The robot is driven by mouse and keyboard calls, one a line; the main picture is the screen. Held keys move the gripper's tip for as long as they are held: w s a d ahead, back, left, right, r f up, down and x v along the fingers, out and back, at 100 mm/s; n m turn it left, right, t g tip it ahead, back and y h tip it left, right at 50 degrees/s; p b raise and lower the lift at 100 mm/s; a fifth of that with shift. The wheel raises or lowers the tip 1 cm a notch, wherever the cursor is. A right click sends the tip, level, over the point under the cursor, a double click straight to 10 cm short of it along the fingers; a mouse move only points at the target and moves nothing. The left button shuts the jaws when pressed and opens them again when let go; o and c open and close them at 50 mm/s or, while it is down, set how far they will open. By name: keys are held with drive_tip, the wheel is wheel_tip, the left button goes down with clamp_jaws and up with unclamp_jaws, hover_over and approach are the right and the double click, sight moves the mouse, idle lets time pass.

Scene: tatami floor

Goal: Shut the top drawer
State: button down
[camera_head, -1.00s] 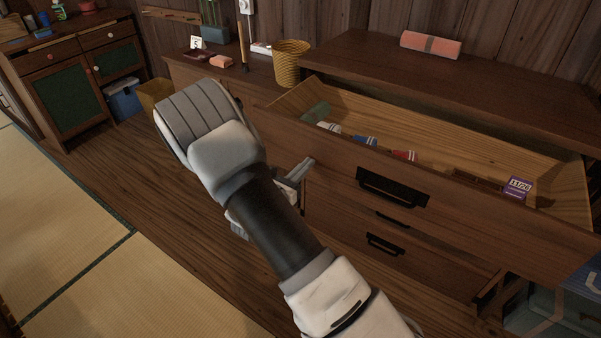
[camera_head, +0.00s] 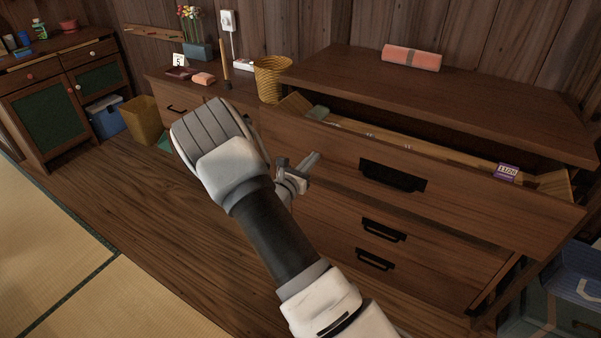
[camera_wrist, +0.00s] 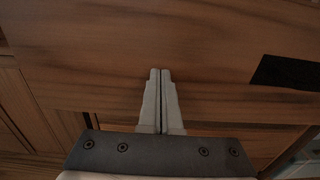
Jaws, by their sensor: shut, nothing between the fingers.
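The top drawer (camera_head: 450,200) of the brown wooden chest is partly open, its front standing out from the cabinet. Its black handle (camera_head: 392,176) is on the front, to the right of my gripper (camera_head: 314,158). My gripper is shut and empty, its fingertips at the left part of the drawer front. In the wrist view, the closed fingers (camera_wrist: 160,75) point at the wooden front, with the dark handle (camera_wrist: 288,73) at the right; I cannot tell if they touch. A purple box (camera_head: 506,172) shows inside the drawer; most of the inside is hidden.
Lower drawers with black handles (camera_head: 384,230) sit below. A yellow woven basket (camera_head: 272,80) and a pink roll (camera_head: 412,58) lie on top surfaces. A blue crate (camera_head: 565,285) stands at the lower right.

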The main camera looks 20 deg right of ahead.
drive_tip(key=b+x, duration=0.2)
drive_tip(key=x, duration=1.4)
drive_tip(key=shift+b, duration=0.35)
drive_tip(key=shift+w+d, duration=0.15)
drive_tip(key=shift+d, duration=0.05)
drive_tip(key=shift+w+d+r, duration=0.1)
drive_tip(key=shift+r, duration=0.15)
drive_tip(key=shift+d+r, duration=0.1)
drive_tip(key=shift+r, duration=0.05)
